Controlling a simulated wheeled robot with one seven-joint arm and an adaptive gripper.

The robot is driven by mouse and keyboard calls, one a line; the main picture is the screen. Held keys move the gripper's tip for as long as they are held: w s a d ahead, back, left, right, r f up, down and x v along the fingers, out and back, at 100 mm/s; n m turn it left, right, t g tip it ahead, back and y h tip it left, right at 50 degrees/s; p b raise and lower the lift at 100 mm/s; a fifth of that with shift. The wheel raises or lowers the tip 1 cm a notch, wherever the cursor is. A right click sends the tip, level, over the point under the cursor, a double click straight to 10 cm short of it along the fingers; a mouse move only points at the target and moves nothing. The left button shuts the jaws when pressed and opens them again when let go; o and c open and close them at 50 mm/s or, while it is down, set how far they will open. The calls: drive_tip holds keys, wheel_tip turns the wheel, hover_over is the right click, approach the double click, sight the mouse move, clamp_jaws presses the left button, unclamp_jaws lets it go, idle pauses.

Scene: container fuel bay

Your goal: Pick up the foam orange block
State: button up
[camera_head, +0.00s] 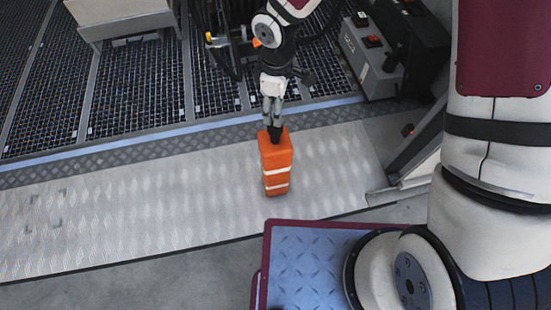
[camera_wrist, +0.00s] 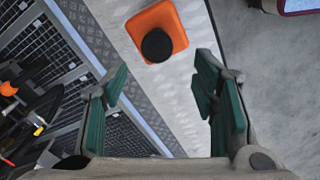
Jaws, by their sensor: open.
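The foam orange block (camera_head: 276,168) stands upright on the light metal floor plate, with white bands around its sides. In the wrist view, the block (camera_wrist: 142,20) shows its orange top with a black round knob (camera_wrist: 157,45) on it. My gripper (camera_head: 274,119) is over the far part of the block's top in the head view and hides part of the knob. In the wrist view, my gripper (camera_wrist: 163,76) is open with its green-padded fingers apart and nothing between them. The block lies beyond the fingertips, toward the picture's top. Contact is not visible.
Dark grating (camera_head: 140,85) lies behind the block. Cables and hoses hang near my arm. The floor plate (camera_head: 120,220) is clear to the block's left.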

sight(276, 128)
wheel_tip(276, 128, down, 8)
drive_tip(key=b, duration=0.3)
drive_tip(key=shift+f, duration=0.1)
drive_tip(key=shift+w+a+f+b, duration=0.1)
drive_tip(key=shift+f+b, duration=0.65)
drive_tip(key=shift+f, duration=0.6)
drive_tip(key=shift+w+a+f+b, duration=0.1)
drive_tip(key=shift+f+b, duration=0.6)
drive_tip(key=shift+f, duration=0.6)
drive_tip(key=shift+r, duration=0.1)
drive_tip(key=shift+c, duration=0.4)
clamp_jaws()
